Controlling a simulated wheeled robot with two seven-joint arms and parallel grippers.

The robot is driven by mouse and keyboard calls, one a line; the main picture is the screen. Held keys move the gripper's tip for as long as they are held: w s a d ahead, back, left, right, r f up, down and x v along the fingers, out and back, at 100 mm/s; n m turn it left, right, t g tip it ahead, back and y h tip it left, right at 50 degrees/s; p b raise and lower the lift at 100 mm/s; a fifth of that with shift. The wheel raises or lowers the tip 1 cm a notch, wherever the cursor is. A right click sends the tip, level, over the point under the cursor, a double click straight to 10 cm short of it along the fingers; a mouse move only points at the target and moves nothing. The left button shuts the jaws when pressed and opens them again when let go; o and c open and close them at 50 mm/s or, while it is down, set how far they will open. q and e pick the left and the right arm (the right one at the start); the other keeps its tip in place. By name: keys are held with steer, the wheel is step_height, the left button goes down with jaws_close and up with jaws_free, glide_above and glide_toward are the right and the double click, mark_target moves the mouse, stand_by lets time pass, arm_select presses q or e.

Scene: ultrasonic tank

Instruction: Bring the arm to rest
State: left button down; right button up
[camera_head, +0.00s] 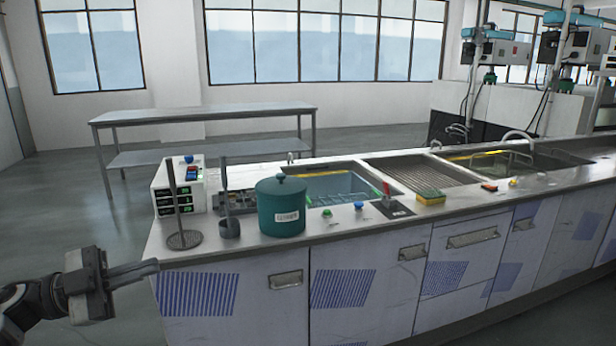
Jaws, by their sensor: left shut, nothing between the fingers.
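My left gripper (135,273) comes in from the lower left and is shut with nothing between its fingers. It is in front of the counter's left end, with its fingertips close to the front edge; whether they touch it I cannot tell. My right gripper is not in view. The long counter (330,232) holds a sink tank (338,186) with a teal lidded pot (281,206) in front of its left side.
A control box (180,186), a stand with a round perforated base (184,239) and a small dark cup (229,228) stand at the counter's left end. A yellow-green sponge (430,196) lies farther right. A metal table (205,113) stands behind, with open floor around it.

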arm_select(q)
steer(key=w+d+r+m+g+h, duration=0.1)
steer(key=d+r+g+h, duration=0.15)
steer(key=d, duration=0.35)
steer(key=w+d+r+m+g+h, duration=0.1)
steer(key=d+r+m+h, duration=0.1)
steer(key=d+r, duration=0.3)
steer(key=w+a+n+t+y, duration=1.3)
steer(key=a+n+t+y, duration=0.1)
steer(key=n+t+y, duration=0.55)
steer(key=w+a+f+n+g+y, duration=0.25)
steer(key=a+f+g+y, duration=0.3)
steer(key=f, duration=0.55)
steer(key=s+d+f+g+h, duration=0.1)
steer(key=s+d+f+g, duration=0.1)
steer(key=s+d+f, duration=0.45)
steer(key=s+d+f+g+h, duration=0.2)
steer(key=s+d+f, duration=0.2)
steer(key=s+f, duration=0.6)
steer(key=s+d+f+g, duration=0.1)
steer(key=s+d+f, duration=0.2)
steer(key=s, duration=0.4)
steer(key=s+d+f+g+h, duration=0.1)
steer(key=s+d+f, duration=0.2)
steer(key=s, duration=0.4)
steer(key=s+d+f+g+h, duration=0.1)
steer(key=s+d, duration=0.3)
steer(key=s, duration=0.4)
steer(key=shift+f, duration=0.9)
steer(key=shift+g, duration=0.25)
